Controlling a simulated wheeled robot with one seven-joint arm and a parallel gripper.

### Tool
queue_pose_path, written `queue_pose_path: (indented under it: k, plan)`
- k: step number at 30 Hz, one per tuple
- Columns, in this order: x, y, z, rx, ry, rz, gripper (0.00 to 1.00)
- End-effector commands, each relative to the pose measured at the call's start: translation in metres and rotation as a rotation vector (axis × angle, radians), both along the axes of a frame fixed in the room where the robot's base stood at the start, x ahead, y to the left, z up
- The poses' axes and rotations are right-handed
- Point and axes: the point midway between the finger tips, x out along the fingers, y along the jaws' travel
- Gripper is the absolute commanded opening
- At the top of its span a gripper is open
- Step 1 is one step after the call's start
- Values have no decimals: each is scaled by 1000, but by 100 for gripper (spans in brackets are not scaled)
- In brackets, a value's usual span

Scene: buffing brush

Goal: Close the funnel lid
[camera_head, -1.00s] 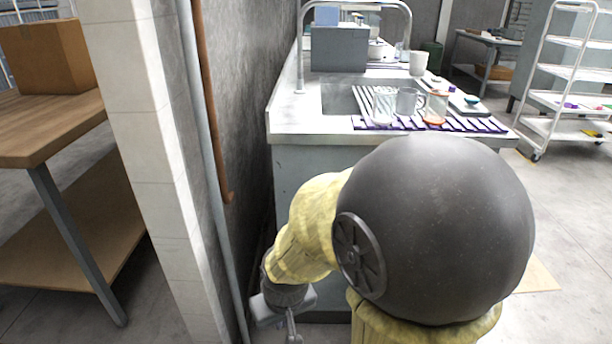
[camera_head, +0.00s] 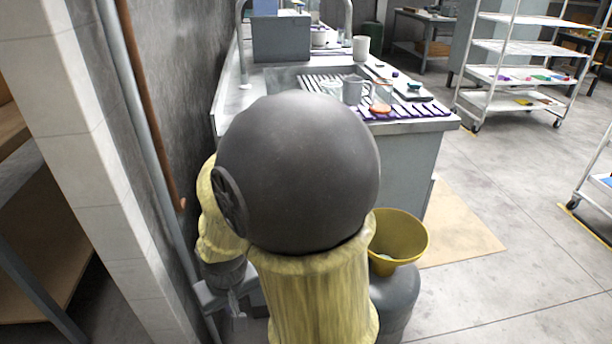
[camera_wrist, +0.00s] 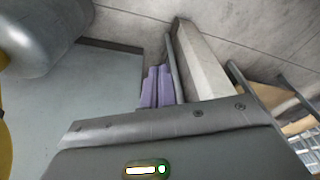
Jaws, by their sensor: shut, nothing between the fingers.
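A yellow funnel (camera_head: 412,246) sits on top of a grey rounded container (camera_head: 400,292) at the lower right of centre in the head view. Its wide mouth faces up and looks open; I cannot make out a lid, and my arm covers part of its left side. My gripper (camera_head: 237,312) hangs low to the left of my arm, between it and the wall, well apart from the funnel. In the wrist view its two lilac fingers (camera_wrist: 157,88) are together, with nothing between them.
A sink counter (camera_head: 425,122) with mugs and glasses stands ahead. A wall with pipes (camera_head: 150,100) is close on my left. A white shelf trolley (camera_head: 510,75) stands at the back right. The floor right of the funnel is open, with a tan board (camera_head: 465,235) lying on it.

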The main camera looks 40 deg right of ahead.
Motion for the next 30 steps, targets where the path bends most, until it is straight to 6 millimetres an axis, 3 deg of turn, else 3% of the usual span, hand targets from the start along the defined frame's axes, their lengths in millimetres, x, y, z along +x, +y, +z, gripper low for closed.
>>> queue_pose_path:
  k: [1,3,15,30]
  plan:
    - [6,-4,21,1,17,-21,0]
    - [13,-10,34,2,36,-53,0]
    - [51,-47,91,-26,144,-223,0]
    - [82,-106,156,-141,251,-405,0]
